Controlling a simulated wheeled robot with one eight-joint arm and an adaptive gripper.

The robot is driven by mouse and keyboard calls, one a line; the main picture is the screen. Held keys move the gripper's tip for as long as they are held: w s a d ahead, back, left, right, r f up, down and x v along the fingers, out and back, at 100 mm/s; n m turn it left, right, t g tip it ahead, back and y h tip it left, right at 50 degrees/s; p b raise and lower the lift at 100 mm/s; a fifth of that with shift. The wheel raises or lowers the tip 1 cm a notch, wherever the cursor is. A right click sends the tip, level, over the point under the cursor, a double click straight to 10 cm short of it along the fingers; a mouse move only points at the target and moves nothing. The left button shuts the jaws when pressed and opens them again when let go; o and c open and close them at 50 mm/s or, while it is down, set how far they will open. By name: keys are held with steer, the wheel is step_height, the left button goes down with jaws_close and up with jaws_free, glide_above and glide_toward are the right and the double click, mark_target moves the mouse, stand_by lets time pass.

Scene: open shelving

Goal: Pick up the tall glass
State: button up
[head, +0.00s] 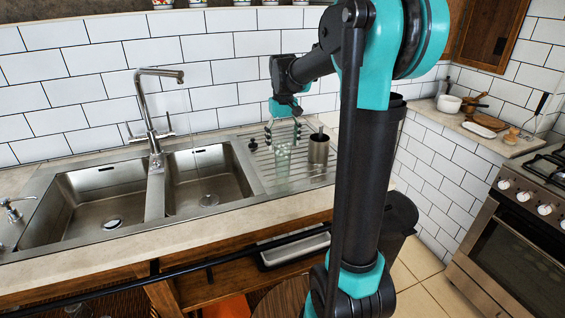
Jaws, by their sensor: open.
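The tall glass (282,167) appears as a see-through shape on the ribbed drainboard right of the sink. It is small and faint in the head view, so its rim and outline are hard to make out. My gripper (283,136) points down directly over it, with its fingers apart. The fingers seem to be at the height of the glass's upper part, one on each side. I cannot tell whether they touch it.
A metal cup (318,149) stands on the drainboard close right of the glass. A small dark object (253,145) lies to the left. The double sink (108,196) and tall faucet (150,105) are further left. The tiled wall (218,73) is close behind.

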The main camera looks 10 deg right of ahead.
mark_target(283, 155)
steer(key=shift+s+a+f, duration=0.1)
steer(key=shift+s+f, duration=0.05)
steer(key=shift+f, duration=2.55)
steer(key=c, duration=1.5)
